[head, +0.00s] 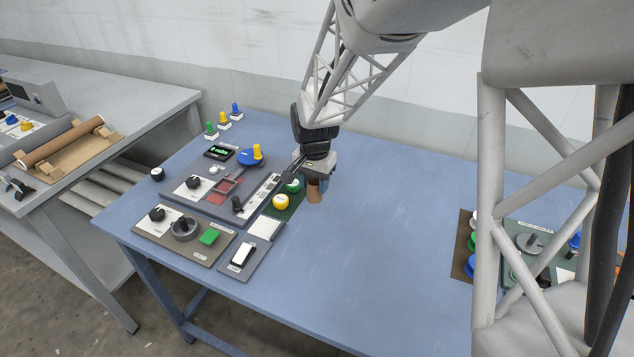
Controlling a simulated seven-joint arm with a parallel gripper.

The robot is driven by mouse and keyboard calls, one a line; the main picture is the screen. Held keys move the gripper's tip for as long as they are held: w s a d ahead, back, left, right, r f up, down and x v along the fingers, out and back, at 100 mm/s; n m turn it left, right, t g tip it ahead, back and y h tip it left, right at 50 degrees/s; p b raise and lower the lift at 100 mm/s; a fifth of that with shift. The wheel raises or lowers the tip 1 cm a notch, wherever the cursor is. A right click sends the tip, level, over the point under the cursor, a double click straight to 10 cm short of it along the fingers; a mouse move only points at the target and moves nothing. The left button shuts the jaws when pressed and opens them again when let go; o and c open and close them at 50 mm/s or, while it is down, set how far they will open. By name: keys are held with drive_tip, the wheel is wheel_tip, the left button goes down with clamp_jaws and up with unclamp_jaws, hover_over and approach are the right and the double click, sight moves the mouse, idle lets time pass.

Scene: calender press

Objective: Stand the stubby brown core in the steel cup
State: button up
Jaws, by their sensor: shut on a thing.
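My gripper (317,178) points down over the blue table and is shut on the stubby brown core (315,192). The core is upright, with its lower part showing below the fingers. I cannot tell whether its bottom touches the table. A grey, round, open-topped cup (185,228), which looks like the steel cup, sits on a brown-grey panel near the table's left front. It is to the left of my gripper and apart from it. No object shows inside it. The fingertips are small and partly hidden by the gripper body.
The blue table (370,260) is clear right of my gripper. A side bench holds a long brown roll (62,140).

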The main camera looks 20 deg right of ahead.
drive_tip(key=w+a+r+n, duration=0.1)
drive_tip(key=w+a+r, duration=0.1)
drive_tip(key=a, duration=0.6)
drive_tip(key=w+a+r+n, duration=0.1)
drive_tip(key=w+a+n, duration=0.15)
drive_tip(key=a, duration=0.55)
wheel_tip(320, 180, up, 3)
drive_tip(key=n, duration=0.2)
hover_over(181, 218)
drive_tip(key=shift+r, duration=0.1)
drive_tip(key=shift+f, duration=2)
drive_tip(key=shift+f, duration=2.7)
idle(0.4)
